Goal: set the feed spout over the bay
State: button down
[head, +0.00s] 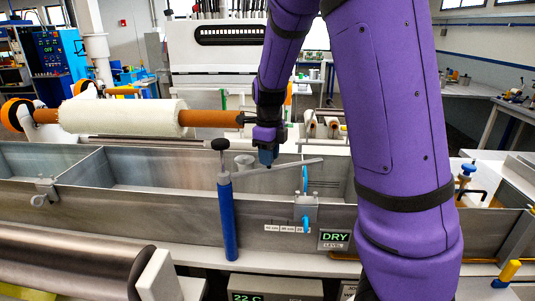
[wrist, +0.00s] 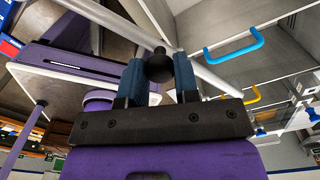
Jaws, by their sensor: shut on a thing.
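The feed spout is a grey pipe (head: 300,163) reaching right from the top of a blue post (head: 228,220) at the front of the metal trough. Its free end lies above the trough's inside; I cannot tell exactly which bay is below it. My gripper (head: 266,160) is over the pipe, about midway along it. In the wrist view, its two blue fingers (wrist: 159,75) are shut on a black round knob (wrist: 158,62) beside the grey pipe. The middle bay (head: 150,170) is open, right of a divider; my arm hides part of the trough's right side.
A black knob (head: 220,144) tops the post. A white roll (head: 120,117) lies behind the trough. A dark roller (head: 70,262) is front left.

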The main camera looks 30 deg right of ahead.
dwell(0.3)
jog(key=c, duration=0.8)
grip_release()
jog(key=shift+c, duration=0.2)
jog(key=shift+r, duration=0.1)
notch_tip(320, 180, up, 11)
jog(key=shift+s, duration=0.1)
